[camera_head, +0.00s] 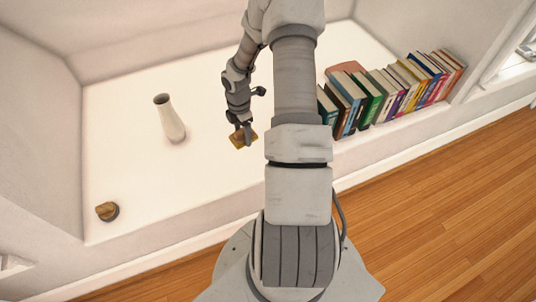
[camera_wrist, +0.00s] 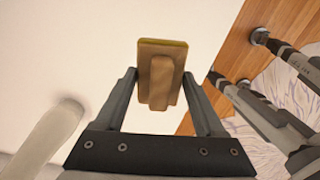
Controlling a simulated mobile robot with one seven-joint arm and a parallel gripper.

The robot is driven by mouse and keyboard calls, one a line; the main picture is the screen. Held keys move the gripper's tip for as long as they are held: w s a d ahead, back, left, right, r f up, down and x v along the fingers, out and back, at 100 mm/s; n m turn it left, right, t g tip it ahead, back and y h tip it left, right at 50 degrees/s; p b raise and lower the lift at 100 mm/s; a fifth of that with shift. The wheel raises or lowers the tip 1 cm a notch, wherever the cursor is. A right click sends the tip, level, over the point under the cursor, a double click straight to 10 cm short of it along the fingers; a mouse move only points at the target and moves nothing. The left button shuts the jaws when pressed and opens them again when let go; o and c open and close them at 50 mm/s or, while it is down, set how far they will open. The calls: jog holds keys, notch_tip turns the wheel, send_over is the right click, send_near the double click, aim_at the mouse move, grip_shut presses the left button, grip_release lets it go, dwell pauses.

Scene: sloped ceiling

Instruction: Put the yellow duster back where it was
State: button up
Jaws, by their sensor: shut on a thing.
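The yellow duster (camera_head: 238,139) is a small block with a tan wooden back and a yellow edge. In the wrist view the duster (camera_wrist: 161,70) sits between the fingertips, its raised wooden grip toward the camera. My gripper (camera_head: 243,130) is shut on it, over the white shelf (camera_head: 125,190). The fingers (camera_wrist: 160,85) show on both sides of the duster in the wrist view. I cannot tell whether its underside touches the shelf.
A white vase (camera_head: 171,120) stands on the shelf left of my gripper; it shows blurred in the wrist view (camera_wrist: 45,140). A small brown-and-dark object (camera_head: 107,211) lies at the shelf's front left. A row of books (camera_head: 385,95) fills the right. The shelf's front middle is clear.

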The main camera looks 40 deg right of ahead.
jog(key=s+d+m, duration=0.2)
jog(key=s+d, duration=0.3)
jog(key=d, duration=0.1)
jog(key=f+b, duration=0.1)
jog(key=f, duration=0.2)
jog(key=f+b, duration=0.1)
jog(key=f, duration=0.2)
jog(key=f+b, duration=0.2)
jog(key=f, duration=0.1)
jog(key=shift+d+f, duration=0.25)
jog(key=shift+f, duration=0.15)
jog(key=o, duration=1.4)
notch_tip(320, 180, up, 12)
jog(key=p, duration=0.4)
jog(key=shift+s+p, duration=0.1)
jog(key=shift+p, duration=0.3)
